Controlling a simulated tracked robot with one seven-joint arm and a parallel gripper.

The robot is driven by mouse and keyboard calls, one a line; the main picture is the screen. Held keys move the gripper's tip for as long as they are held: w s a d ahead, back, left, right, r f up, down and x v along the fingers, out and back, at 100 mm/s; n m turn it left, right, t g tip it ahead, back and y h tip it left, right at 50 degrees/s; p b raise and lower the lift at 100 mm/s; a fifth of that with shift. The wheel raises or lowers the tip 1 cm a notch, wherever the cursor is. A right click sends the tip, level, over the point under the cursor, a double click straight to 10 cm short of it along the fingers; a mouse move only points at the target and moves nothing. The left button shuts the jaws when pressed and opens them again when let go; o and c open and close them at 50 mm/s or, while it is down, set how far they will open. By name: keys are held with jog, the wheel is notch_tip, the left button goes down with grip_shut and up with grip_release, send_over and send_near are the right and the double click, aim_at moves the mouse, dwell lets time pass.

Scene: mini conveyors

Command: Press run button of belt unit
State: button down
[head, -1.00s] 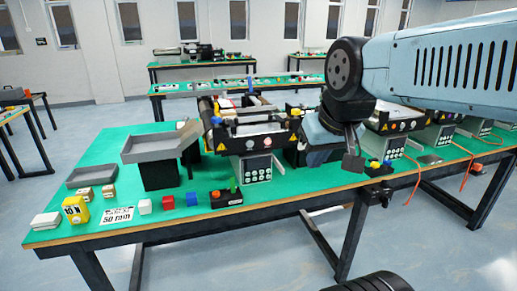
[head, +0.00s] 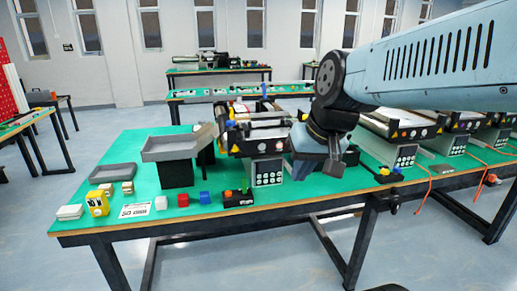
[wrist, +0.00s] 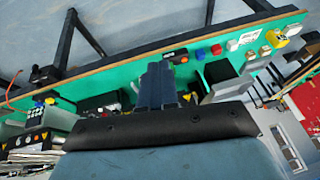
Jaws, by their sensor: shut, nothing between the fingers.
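A belt unit (head: 258,137) with dark side rails stands on the green bench, with a grey control box (head: 266,172) in front of it. My gripper (head: 333,172) is shut and empty, pointing down right of the control box and the button box, apart from both. Its dark fingers show in the wrist view (wrist: 155,72). Which button is run cannot be read.
More belt units (head: 400,123) line the bench on the right, with another button box (head: 389,174) near the edge. A grey tray on a black stand (head: 176,173), coloured cubes (head: 183,200) and a yellow block (head: 97,204) are on the left. Orange cables hang at the right.

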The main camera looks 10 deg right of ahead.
aim_at(262, 147)
jog(key=w+a+f+m+y, duration=0.2)
jog(key=w+f+m+y, duration=0.1)
jog(key=w, duration=0.4)
jog(key=w+a+f+m+y, duration=0.2)
jog(key=w+a+y, duration=0.15)
jog(key=w, duration=0.35)
jog(key=w+d+f+m+t, duration=0.2)
jog(key=w+d+f+m, duration=0.2)
jog(key=w, duration=0.3)
jog(key=w+d+f+m+t, duration=0.3)
jog(key=w+d+f+m, duration=0.1)
jog(key=w, duration=0.4)
jog(key=shift+d+f, duration=0.35)
jog(key=shift+f, duration=0.25)
jog(key=shift+w, duration=0.1)
jog(key=w, duration=0.8)
jog(key=shift+w, duration=0.3)
jog(key=shift+w+r, duration=0.1)
jog(key=shift+w, duration=0.1)
jog(key=shift+w, duration=0.2)
